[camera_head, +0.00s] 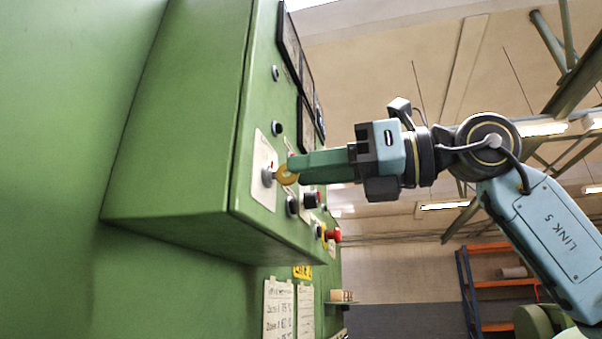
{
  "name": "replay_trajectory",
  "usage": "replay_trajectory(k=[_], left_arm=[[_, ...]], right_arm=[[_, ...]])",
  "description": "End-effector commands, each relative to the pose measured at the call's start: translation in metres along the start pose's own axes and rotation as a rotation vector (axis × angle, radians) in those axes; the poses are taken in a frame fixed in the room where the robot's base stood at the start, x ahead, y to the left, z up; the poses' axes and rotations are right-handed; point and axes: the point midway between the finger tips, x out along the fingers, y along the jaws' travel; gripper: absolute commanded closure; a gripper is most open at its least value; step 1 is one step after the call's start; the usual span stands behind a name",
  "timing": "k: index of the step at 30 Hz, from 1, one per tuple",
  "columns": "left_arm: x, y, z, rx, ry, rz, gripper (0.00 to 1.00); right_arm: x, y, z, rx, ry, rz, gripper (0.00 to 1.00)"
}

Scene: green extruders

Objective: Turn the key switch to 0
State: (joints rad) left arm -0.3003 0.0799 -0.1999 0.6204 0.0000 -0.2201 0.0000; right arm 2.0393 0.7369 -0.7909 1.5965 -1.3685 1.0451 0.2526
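The key switch (268,175) sits on a pale plate on the narrow front face of the green cabinet, near the middle left of the view. A yellow key (286,175) sticks out of it. My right gripper (294,166) comes in from the right, its fingertips at the key and overlapping its outer edge. I see the fingers side-on as one block, so whether they are shut on the key is hidden. The switch's markings are too small to read. My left gripper is out of view.
Black knobs (311,200) and a red button (333,235) stick out just below and right of the key. Dark display panels (289,45) are above. The green cabinet (180,130) fills the left. Paper sheets (278,308) hang below. An orange shelf (485,290) stands far off.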

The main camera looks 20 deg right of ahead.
Motion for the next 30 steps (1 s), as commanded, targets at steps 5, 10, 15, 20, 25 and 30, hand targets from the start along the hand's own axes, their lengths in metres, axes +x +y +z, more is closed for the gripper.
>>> replay_trajectory(k=[5,10,15,20,25,30], left_arm=[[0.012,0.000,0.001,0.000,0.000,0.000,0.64],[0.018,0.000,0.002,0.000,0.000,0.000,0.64],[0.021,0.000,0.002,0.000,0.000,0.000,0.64],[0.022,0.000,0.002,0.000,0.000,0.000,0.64],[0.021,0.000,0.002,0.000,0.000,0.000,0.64],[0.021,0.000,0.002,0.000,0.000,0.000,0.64]], right_arm=[[-0.042,-0.001,-0.002,-0.001,-0.004,-0.004,0.71],[-0.078,-0.001,-0.002,-0.001,-0.003,-0.002,0.71],[-0.103,0.000,-0.001,-0.001,-0.001,-0.001,0.71],[-0.113,0.001,0.000,-0.002,-0.001,0.001,0.71],[-0.114,0.001,0.000,-0.002,0.000,0.001,0.71],[-0.114,0.000,0.000,-0.001,0.000,0.001,0.71]])
